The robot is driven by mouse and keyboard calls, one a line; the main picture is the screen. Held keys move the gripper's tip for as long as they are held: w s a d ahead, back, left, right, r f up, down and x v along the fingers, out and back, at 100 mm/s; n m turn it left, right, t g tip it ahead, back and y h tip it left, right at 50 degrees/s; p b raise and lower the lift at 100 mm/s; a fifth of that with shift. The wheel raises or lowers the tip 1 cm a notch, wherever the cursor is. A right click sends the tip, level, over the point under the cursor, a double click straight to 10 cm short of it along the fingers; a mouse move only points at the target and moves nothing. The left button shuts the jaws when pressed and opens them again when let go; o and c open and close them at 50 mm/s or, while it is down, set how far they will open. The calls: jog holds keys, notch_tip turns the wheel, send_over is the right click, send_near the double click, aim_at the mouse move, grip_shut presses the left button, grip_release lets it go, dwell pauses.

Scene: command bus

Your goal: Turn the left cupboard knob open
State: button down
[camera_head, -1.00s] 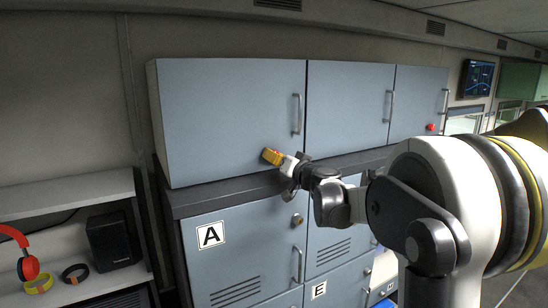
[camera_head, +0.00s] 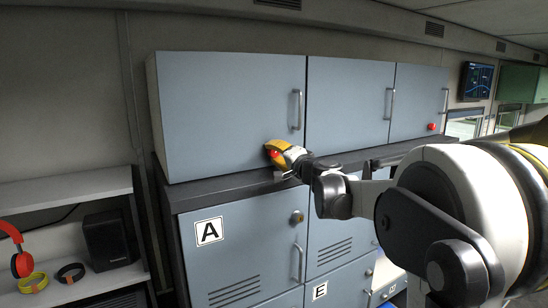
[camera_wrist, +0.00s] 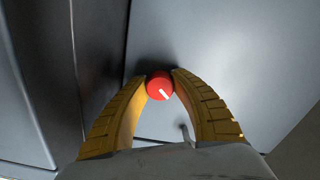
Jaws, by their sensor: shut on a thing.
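The left cupboard knob is a round red knob (camera_wrist: 160,86) with a white mark. The mark points toward the lower right in the wrist view. It sits low on the left blue-grey upper cupboard door (camera_head: 228,110). The yellow fingers of my gripper (camera_wrist: 159,83) are shut on the knob, one tip touching each side. In the head view my gripper (camera_head: 277,151) is at the bottom of that door, with a bit of red knob (camera_head: 274,154) showing. The door looks closed, with its vertical handle (camera_head: 296,110) at the right edge.
Another red knob (camera_head: 431,126) is on the right upper cupboard. A dark ledge (camera_head: 225,190) runs below the doors, above lockers marked A (camera_head: 209,232) and E (camera_head: 320,290). A shelf at left holds red headphones (camera_head: 22,264) and a black speaker (camera_head: 106,240).

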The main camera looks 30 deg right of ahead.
jog(key=m+b, duration=0.1)
jog(key=m, duration=0.4)
jog(key=shift+b, duration=0.3)
jog(key=shift+m+b, duration=0.4)
jog(key=shift+m, duration=2)
jog(key=c, duration=1)
grip_release()
jog(key=s, duration=1.2)
jog(key=shift+d, duration=0.2)
